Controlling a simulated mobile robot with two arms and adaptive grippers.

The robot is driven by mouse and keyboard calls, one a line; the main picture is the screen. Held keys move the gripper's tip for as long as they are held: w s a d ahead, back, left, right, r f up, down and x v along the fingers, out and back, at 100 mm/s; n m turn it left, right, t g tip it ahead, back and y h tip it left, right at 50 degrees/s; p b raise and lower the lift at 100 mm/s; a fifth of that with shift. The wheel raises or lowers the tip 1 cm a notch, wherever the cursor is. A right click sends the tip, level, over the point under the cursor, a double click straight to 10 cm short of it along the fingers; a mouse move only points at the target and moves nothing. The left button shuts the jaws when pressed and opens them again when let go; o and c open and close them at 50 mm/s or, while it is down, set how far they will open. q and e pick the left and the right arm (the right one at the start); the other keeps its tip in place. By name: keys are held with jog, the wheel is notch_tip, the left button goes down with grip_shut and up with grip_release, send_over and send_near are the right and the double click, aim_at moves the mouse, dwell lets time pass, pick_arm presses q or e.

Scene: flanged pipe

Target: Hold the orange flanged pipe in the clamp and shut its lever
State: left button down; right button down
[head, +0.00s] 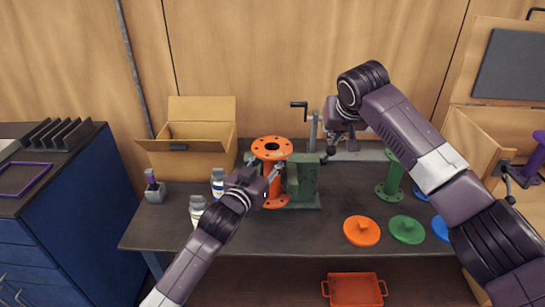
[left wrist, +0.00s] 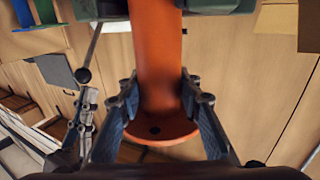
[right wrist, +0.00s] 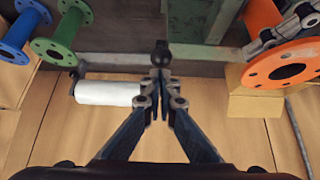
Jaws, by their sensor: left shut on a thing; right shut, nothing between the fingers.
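The orange flanged pipe (head: 271,148) stands upright at the left side of the green clamp (head: 304,178). My left gripper (head: 274,172) is shut on its body; in the left wrist view the fingers (left wrist: 160,100) close around the orange tube (left wrist: 158,50) near a flange, with green clamp parts beside the tube at the top. A grey rod with a dark knob (left wrist: 83,75), seemingly the lever, shows there. My right gripper (head: 335,148) is shut and empty; in the right wrist view its fingertips (right wrist: 160,78) are close at the black knob (right wrist: 161,52). Contact is unclear.
A green flanged pipe (head: 392,178) stands right of the clamp. Orange (head: 361,230) and green (head: 407,229) lids lie in front. An open cardboard box (head: 190,145) and white jars (head: 197,208) are left. A crank handle (head: 300,105) rises behind the clamp.

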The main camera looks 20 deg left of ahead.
pick_arm(q)
jog(key=shift+r, duration=0.2)
pick_arm(e)
jog(key=shift+f, duration=0.25)
